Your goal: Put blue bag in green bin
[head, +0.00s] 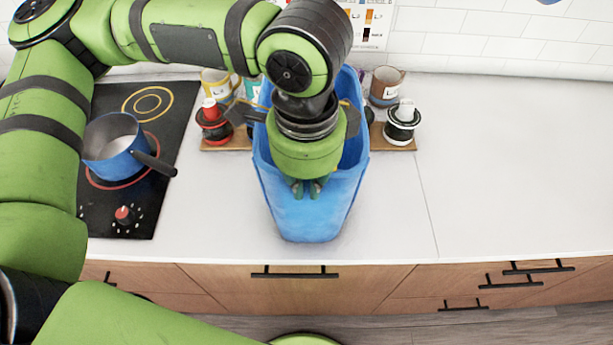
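A tall blue open-topped holder (315,215), which I take to be the blue bag, stands upright on the white counter in the head view. My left gripper (307,188) points down over it, with its fingertips close together at the front wall. The gripper body hides much of the opening and whatever lies inside. I cannot tell whether the fingers pinch the wall or only sit in front of it. No green bin shows. My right gripper is not in view.
A black cooktop (150,200) with a blue pot (115,145) is at left. Behind the holder, a wooden board (398,145) carries a red-and-black canister (213,125), a black-and-white one (402,122) and mugs. The counter (500,170) at right is clear. Wooden drawers are below.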

